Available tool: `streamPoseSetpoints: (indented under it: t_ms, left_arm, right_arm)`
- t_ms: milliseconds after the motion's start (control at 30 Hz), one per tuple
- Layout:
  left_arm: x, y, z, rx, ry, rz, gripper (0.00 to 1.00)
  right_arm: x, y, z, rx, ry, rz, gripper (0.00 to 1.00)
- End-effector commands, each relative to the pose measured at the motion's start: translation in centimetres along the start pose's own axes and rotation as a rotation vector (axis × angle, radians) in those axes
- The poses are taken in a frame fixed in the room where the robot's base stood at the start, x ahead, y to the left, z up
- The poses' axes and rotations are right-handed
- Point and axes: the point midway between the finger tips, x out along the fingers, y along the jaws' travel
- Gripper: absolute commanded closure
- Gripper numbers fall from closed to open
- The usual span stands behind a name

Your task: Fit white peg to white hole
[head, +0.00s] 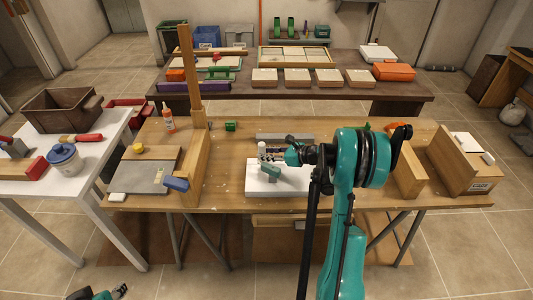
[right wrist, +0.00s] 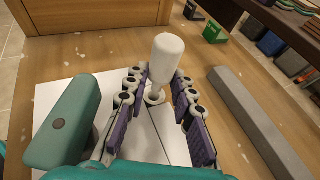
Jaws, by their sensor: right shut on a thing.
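The white peg (right wrist: 168,55) stands roughly upright between the purple-padded fingers of my right gripper (right wrist: 166,84). The gripper is shut on its lower part. In the head view the peg (head: 262,150) shows just left of my right gripper (head: 279,156), over the back of a white board (head: 292,187). In the right wrist view a pale ring (right wrist: 155,98) shows below the peg; whether the peg sits in a hole there is hidden by the fingers. My left gripper (head: 119,291) shows only partly at the bottom left edge; its jaws are unclear.
A grey-green block (right wrist: 72,122) lies on the white board beside the right gripper. A grey bar (right wrist: 258,122) lies to the right in that view. A wooden post and rail (head: 198,150) stand to the left, and a wooden box (head: 462,165) to the right.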

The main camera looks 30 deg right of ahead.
Motion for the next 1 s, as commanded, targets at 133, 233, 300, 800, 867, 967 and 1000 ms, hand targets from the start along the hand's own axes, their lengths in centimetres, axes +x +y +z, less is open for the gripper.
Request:
streamPoseSetpoints:
  t_ms: [133,233,300,800,867,967,1000]
  left_arm:
    - [-0.2,0.0,-0.2,0.0,0.0,0.0,0.6]
    - [-0.2,0.0,-0.2,0.0,0.0,0.0,0.6]
    - [-0.2,0.0,-0.2,0.0,0.0,0.0,0.6]
    - [0.1,0.0,0.0,0.0,0.0,0.0,0.6]
    - [0.1,0.0,0.0,0.0,0.0,0.0,0.6]
    - [0.2,0.0,0.1,0.0,0.0,0.0,0.6]
    - [0.2,0.0,0.1,0.0,0.0,0.0,0.6]
  right_arm:
    - [-0.1,0.0,0.3,0.0,-0.001,0.0,0.93]
    - [-0.1,0.0,0.2,0.0,0.0,0.0,0.93]
    - [0.0,0.0,0.0,0.0,0.0,0.0,0.93]
    - [0.6,0.0,-1.4,0.0,0.0,0.0,0.93]
    - [0.7,0.0,-1.6,0.0,0.0,0.0,0.93]
    - [0.8,0.0,-1.8,0.0,0.0,0.0,0.93]
    - [0.8,0.0,-1.9,0.0,0.0,0.0,0.93]
